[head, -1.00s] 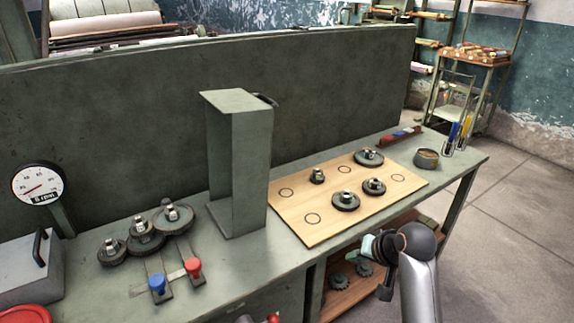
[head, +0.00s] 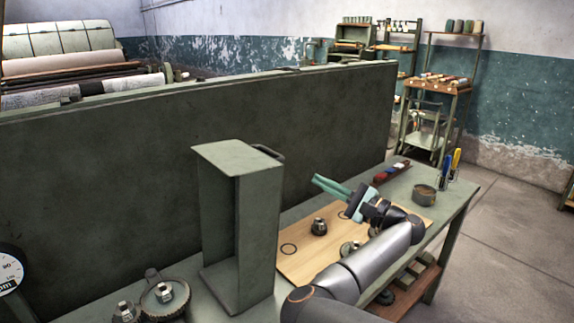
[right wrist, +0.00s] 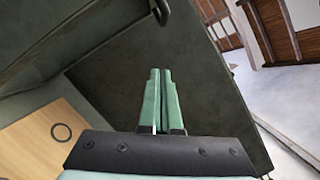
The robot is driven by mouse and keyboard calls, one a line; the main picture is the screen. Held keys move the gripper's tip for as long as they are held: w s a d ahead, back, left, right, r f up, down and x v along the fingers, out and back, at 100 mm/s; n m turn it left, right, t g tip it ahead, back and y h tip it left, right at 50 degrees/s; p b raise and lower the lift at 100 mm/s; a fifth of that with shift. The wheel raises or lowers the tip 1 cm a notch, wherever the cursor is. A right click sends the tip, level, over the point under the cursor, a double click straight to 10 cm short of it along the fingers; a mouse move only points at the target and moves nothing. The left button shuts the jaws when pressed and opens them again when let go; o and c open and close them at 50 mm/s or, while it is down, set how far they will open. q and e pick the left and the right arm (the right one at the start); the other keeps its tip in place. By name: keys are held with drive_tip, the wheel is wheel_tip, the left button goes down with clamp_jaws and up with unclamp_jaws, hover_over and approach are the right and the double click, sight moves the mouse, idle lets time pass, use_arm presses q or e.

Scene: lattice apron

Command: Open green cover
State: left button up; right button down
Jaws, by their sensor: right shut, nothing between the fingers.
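The green cover (head: 221,225) is a tall, grey-green box-like piece standing upright on the bench in the head view. Its dark handle (head: 268,152) sticks out at the top right. My right gripper (head: 316,181) is over the wooden board, right of the cover, with its two green fingers together and empty. They point left, towards the cover, and look apart from it. In the right wrist view the fingers (right wrist: 160,75) are side by side, with the cover's panel (right wrist: 50,40) at upper left and part of the handle (right wrist: 161,12) at the top edge. My left gripper is out of view.
The wooden board (head: 296,266) with circles and gears lies right of the cover, partly hidden by my right arm. Gears (head: 163,295) stand at the front left beside a dial gauge (head: 10,270). A long panel (head: 110,180) stands behind. A round tin (head: 424,195) sits at right.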

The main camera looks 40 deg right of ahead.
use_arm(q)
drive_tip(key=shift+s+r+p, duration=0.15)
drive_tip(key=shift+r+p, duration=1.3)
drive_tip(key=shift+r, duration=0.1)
use_arm(e)
drive_tip(key=w+a+r, duration=0.4)
drive_tip(key=w+a, duration=0.1)
drive_tip(key=w, duration=0.3)
drive_tip(key=shift+w+a, duration=0.25)
drive_tip(key=shift+a, duration=0.05)
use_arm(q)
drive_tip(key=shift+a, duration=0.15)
use_arm(e)
drive_tip(key=shift+r, duration=0.1)
